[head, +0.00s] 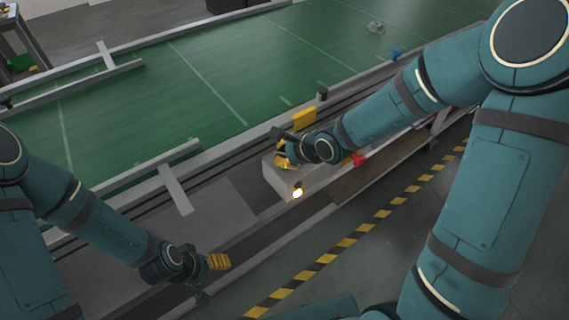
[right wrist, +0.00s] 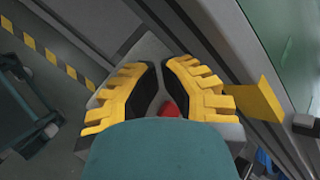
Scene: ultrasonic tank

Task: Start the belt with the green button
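The green belt (head: 215,85) runs across the back in the head view. A pale grey control box (head: 279,183) stands at its near side with a glowing lamp (head: 297,192) on its front. A red knob (head: 358,159) shows to the right of the box; a red part (right wrist: 170,108) also shows between the finger bases in the right wrist view. My right gripper (head: 284,156) is over the box top, its yellow fingertips nearly together and nothing held. I cannot tell whether it touches the box. No green button is visible; the gripper may hide it. My left gripper (head: 219,261) is shut and empty, lower left.
A yellow plate (head: 304,117) stands on the belt's near rail behind the box. Metal guide rails (head: 150,170) edge the belt. A grey lump (head: 376,27) and a blue piece (head: 397,53) are at the far right. Yellow-black floor tape (head: 345,242) runs along the front.

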